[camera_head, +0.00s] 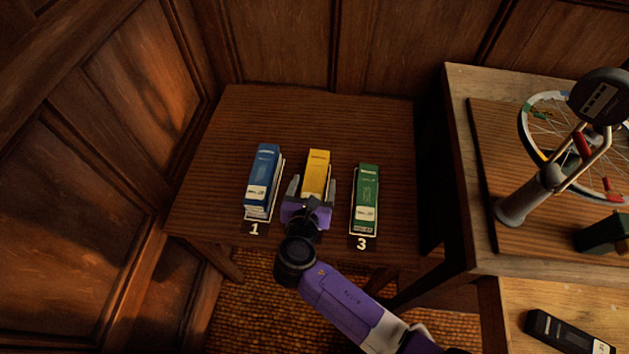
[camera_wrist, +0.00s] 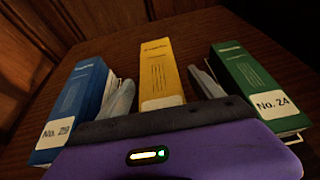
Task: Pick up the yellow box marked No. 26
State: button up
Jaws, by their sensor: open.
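The yellow box (camera_head: 317,172) lies on the wooden table between a blue box and a green box. In the wrist view the yellow box (camera_wrist: 160,72) shows its top face, and its near end is hidden behind my gripper, so its number label cannot be read. My gripper (camera_head: 307,186) is open over the near part of the yellow box, with one finger on each side of it. In the wrist view the fingers of my gripper (camera_wrist: 164,92) flank the box with gaps. I cannot tell whether they touch it.
The blue box (camera_head: 263,172) labelled No. 29 stands close on the left, and the green box (camera_head: 366,192) labelled No. 24 close on the right. The table (camera_head: 225,130) is clear behind them. A higher bench (camera_head: 462,95) with a wheel (camera_head: 545,115) stands right.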

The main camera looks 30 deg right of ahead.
grip_shut()
dwell(0.3)
